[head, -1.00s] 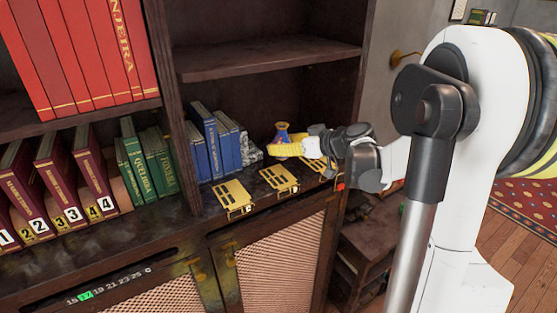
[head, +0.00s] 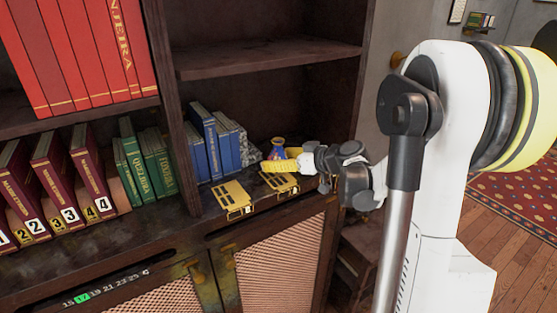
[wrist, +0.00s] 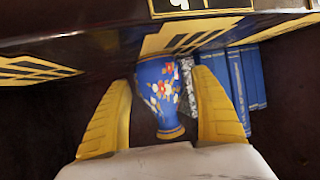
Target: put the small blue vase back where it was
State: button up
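The small blue vase (head: 278,146) has a gold rim and red and white flowers. In the head view it is upright at the right of the shelf, its lower part hidden behind my gripper's yellow finger (head: 282,163). The wrist view is upside down; there the vase (wrist: 158,88) is between the two yellow fingers of my gripper (wrist: 161,76), with a gap showing on each side. The gripper looks open around it. The vase's base meets a yellow slotted plate (wrist: 190,37) in that view; whether it rests fully there I cannot tell.
Blue books (head: 213,145) and a grey speckled object (head: 249,150) stand left of the vase. A shelf board (head: 265,57) is overhead, and the cabinet's side wall (head: 347,100) is close on the right.

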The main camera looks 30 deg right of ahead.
jog(key=shift+r, duration=0.2)
jog(key=p+v, duration=0.2)
jog(key=v, duration=1)
jog(key=s+a+f+m+g+h, duration=0.15)
jog(key=s+a, duration=0.25)
jog(key=a, duration=0.5)
jog(key=s+a+f+g, duration=0.1)
jog(key=s+a+g, duration=0.2)
jog(key=a, duration=0.6)
jog(key=s+a+f+m+h, duration=0.1)
jog(key=s+a+m+h, duration=0.1)
jog(key=s, duration=0.8)
jog(key=shift+a+f+g+h, duration=0.15)
jog(key=shift+a+g+h, duration=0.4)
jog(key=shift+a, duration=0.5)
jog(key=shift+w, duration=0.1)
